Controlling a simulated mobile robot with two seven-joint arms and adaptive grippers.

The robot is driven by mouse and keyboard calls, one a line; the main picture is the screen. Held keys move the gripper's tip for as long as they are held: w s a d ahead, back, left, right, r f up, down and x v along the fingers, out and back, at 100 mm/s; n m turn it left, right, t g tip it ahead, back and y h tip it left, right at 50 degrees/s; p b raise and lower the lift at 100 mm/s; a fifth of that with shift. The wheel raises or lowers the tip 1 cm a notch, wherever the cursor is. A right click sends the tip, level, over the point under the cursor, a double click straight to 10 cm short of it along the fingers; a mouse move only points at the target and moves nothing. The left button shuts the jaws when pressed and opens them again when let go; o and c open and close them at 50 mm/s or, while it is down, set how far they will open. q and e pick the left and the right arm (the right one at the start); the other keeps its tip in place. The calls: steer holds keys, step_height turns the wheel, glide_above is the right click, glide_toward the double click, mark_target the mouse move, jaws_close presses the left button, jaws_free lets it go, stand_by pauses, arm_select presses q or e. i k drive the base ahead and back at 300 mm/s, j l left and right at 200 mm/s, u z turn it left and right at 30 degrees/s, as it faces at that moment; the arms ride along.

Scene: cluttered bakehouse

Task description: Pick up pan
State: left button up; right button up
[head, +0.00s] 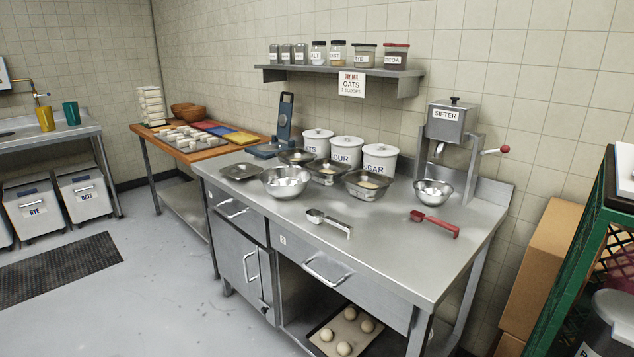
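A flat dark square pan (240,171) lies on the steel worktop (372,233), near its left end. It is left of a shiny round bowl (286,183) and in front of a blue upright scale (283,120). A flat baking tray (368,340) with several pale dough balls sits on the shelf under the worktop, partly cut off by the bottom edge. Neither of my grippers is in the head view.
Metal bowls, a steel scoop (329,222), a red scoop (434,223), white canisters (380,160) and a sifter (452,125) crowd the worktop. A green crate (577,270) and cardboard boxes (541,255) stand right. Open floor (160,270) lies left, with a dark mat (60,270).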

mark_target(295, 157)
steer(key=i+j+z, duration=0.15)
steer(key=j, duration=0.7)
steer(key=i+j+z, duration=0.2)
steer(key=j, duration=0.65)
steer(key=j+z, duration=0.15)
steer(key=j, duration=0.7)
